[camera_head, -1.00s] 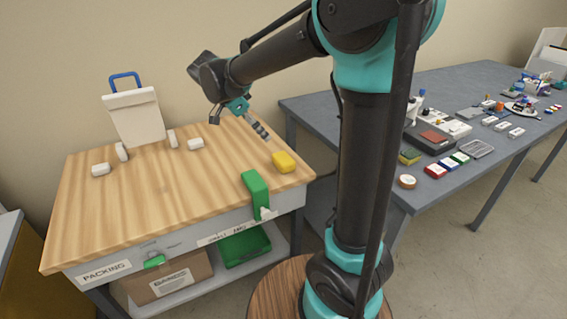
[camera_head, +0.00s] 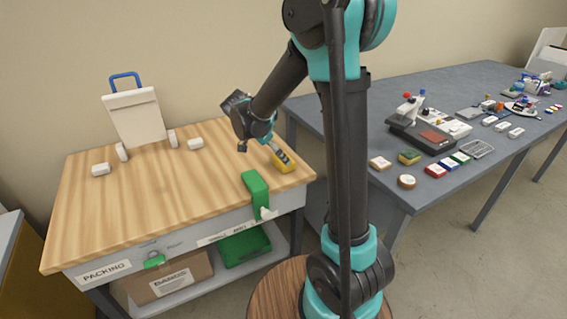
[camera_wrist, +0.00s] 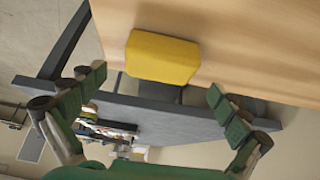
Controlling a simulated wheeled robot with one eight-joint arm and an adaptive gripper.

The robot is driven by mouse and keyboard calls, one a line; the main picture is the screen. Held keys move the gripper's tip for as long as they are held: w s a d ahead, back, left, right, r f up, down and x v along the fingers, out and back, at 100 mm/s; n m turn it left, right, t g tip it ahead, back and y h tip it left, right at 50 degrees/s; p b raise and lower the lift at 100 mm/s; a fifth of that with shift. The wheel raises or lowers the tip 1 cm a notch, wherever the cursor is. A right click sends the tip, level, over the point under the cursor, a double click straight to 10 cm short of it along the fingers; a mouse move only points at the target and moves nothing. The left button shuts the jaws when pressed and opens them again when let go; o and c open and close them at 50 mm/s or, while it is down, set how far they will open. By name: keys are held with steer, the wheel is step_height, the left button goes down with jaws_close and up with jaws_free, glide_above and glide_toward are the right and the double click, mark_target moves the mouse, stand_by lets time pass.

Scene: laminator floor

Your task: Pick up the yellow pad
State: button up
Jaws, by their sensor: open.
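The yellow pad (camera_head: 284,163) lies on the wooden packing table near its right edge, behind the green clamp. In the wrist view the yellow pad (camera_wrist: 162,57) shows whole, ahead of the fingers and centred between them. My gripper (camera_head: 279,156) is just above the pad in the head view and covers part of it. In the wrist view my gripper (camera_wrist: 157,92) has its two green-padded fingers spread wide with nothing between them. The fingers do not appear to touch the pad. I cannot tell the exact gap.
The green clamp (camera_head: 256,188) stands at the front right edge of the packing table (camera_head: 110,215). Several white blocks and a white bag (camera_head: 136,117) with a blue handle stand at the back. A grey table (camera_head: 400,190) with many small items is to the right.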

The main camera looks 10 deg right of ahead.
steer(key=shift+x, duration=1.85)
steer(key=c, duration=1.3)
step_height(320, 180, up, 20)
steer(key=o, duration=0.7)
steer(key=c, duration=0.4)
steer(key=shift+a+f, duration=0.1)
steer(key=shift+c, duration=0.3)
